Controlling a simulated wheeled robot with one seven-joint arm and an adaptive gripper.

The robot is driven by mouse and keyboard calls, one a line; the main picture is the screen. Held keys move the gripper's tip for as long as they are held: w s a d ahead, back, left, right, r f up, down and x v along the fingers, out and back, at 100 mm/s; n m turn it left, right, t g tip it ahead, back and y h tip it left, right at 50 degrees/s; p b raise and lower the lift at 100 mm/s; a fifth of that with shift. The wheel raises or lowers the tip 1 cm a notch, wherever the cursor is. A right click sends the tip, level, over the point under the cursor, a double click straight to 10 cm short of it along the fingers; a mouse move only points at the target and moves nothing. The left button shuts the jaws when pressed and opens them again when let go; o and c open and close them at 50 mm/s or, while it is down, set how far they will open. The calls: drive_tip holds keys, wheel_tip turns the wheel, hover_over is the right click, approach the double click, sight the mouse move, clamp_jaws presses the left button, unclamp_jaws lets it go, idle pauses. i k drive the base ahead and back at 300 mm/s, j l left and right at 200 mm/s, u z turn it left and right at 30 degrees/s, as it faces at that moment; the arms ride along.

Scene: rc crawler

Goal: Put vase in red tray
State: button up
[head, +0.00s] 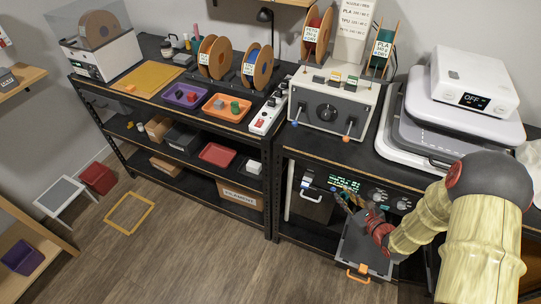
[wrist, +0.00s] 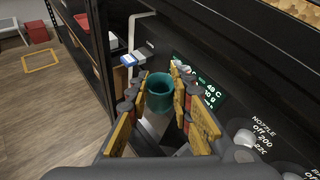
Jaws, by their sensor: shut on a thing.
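A teal, open-topped vase (wrist: 160,92) sits between the yellow-padded fingers of my gripper (wrist: 158,78) in the wrist view, with its round opening facing the camera. In the head view, my gripper (head: 346,199) is at the lower right, in front of the control panel under the bench top. The vase is too small and covered there to make out clearly. The red tray (head: 217,154) lies on the middle shelf of the left rack, left of my gripper and well apart from it.
A purple tray (head: 185,96) and an orange tray (head: 228,107) holding small items are on the rack top. A black bin stands left of the red tray, and a white item (head: 253,167) is at its right. A red bin (head: 97,178) stands on the floor. The floor in front is mostly clear.

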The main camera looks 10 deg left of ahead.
sight(219, 157)
drive_tip(key=i+j, duration=0.1)
drive_tip(key=j, duration=0.35)
drive_tip(key=j+u, duration=0.1)
drive_tip(key=j, duration=0.3)
drive_tip(key=i+j, duration=0.15)
drive_tip(key=j, duration=0.3)
drive_tip(key=i+j+u, duration=0.15)
drive_tip(key=j, duration=0.7)
drive_tip(key=i+j, duration=0.2)
drive_tip(key=j, duration=0.2)
drive_tip(key=i+j+u, duration=0.15)
drive_tip(key=j, duration=0.2)
drive_tip(key=i+j, duration=0.25)
drive_tip(key=i+j+u, duration=0.1)
drive_tip(key=j, duration=0.4)
drive_tip(key=i, duration=0.35)
